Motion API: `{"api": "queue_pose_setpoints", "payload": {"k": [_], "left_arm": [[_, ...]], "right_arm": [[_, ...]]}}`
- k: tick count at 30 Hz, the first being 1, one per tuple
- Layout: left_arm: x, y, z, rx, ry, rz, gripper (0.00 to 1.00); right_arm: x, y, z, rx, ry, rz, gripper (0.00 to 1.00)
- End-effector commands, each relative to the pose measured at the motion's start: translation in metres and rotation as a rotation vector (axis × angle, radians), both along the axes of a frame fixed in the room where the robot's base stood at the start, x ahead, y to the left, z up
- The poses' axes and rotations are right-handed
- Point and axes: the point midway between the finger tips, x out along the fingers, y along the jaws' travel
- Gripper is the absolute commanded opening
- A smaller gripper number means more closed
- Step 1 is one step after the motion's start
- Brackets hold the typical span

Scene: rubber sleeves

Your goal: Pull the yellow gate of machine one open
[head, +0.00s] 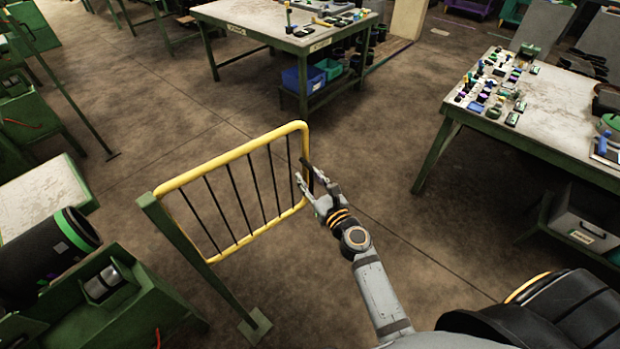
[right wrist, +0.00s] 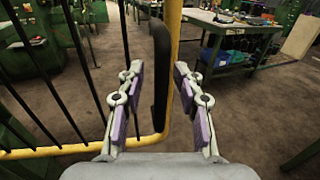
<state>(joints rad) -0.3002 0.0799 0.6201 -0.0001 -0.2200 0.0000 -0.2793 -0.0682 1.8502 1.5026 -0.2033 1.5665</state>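The yellow gate (head: 232,155) has a yellow tube frame with black bars and stands beside a green post (head: 190,240) on its left. In the right wrist view its yellow upright (right wrist: 173,50) runs just behind a black vertical handle (right wrist: 160,75). My right gripper (head: 318,190) is at the gate's right end. In the right wrist view my right gripper (right wrist: 158,85) is open, its purple-padded fingers on either side of the handle, with gaps visible on both sides. My left gripper is not in view.
Green machinery with a black roller (head: 40,255) stands left of the post. A workbench (head: 265,20) with blue and teal bins is behind the gate; another table (head: 560,105) with small parts is at right. Bare floor (head: 400,240) lies between the gate and that table.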

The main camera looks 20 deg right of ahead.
Motion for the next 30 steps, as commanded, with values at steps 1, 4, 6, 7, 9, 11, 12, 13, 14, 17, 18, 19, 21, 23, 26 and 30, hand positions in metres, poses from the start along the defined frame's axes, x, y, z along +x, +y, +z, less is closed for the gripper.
{"api": "queue_pose_setpoints", "payload": {"k": [1, 4, 6, 7, 9, 11, 12, 13, 14, 17, 18, 19, 21, 23, 26, 30], "left_arm": [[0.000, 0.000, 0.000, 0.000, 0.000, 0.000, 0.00], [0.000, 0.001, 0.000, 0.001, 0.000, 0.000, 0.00], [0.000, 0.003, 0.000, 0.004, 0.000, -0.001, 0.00], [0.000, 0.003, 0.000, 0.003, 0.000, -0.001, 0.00], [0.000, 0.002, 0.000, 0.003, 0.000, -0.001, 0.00], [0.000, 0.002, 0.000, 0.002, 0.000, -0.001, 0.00], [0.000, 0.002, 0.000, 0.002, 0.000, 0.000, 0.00], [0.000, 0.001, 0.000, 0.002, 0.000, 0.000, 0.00], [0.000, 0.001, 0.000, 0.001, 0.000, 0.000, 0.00], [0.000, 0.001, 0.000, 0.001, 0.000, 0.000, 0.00], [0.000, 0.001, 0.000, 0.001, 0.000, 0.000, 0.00], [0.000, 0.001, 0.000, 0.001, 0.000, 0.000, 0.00], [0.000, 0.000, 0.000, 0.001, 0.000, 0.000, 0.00], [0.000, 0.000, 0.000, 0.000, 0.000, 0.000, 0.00], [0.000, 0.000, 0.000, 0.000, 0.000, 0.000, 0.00], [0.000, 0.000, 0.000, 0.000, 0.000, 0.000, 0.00]], "right_arm": [[0.000, 0.000, 0.000, 0.000, -0.001, 0.000, 0.35], [0.000, 0.000, 0.000, 0.000, -0.001, 0.000, 0.35], [-0.001, 0.000, 0.000, 0.000, 0.000, -0.001, 0.35], [-0.003, -0.001, 0.000, 0.000, 0.001, -0.001, 0.35], [-0.011, -0.002, -0.001, 0.001, 0.001, -0.001, 0.35], [-0.023, -0.004, -0.001, 0.000, 0.003, 0.000, 0.35], [-0.033, -0.006, -0.002, 0.001, 0.004, 0.000, 0.35], [-0.041, -0.008, -0.002, 0.001, 0.004, 0.000, 0.35], [-0.049, -0.009, -0.002, 0.001, 0.005, 0.000, 0.35], [-0.073, -0.013, -0.001, 0.001, 0.005, 0.001, 0.35], [-0.080, -0.015, -0.001, 0.000, 0.003, 0.001, 0.35], [-0.086, -0.016, -0.001, 0.000, 0.004, 0.001, 0.35], [-0.096, -0.018, -0.001, -0.001, 0.003, 0.001, 0.35], [-0.103, -0.019, -0.001, 0.001, 0.002, 0.001, 0.35], [-0.112, -0.021, 0.000, 0.000, 0.001, 0.001, 0.35], [-0.118, -0.022, 0.000, 0.000, 0.000, 0.000, 0.35]]}}
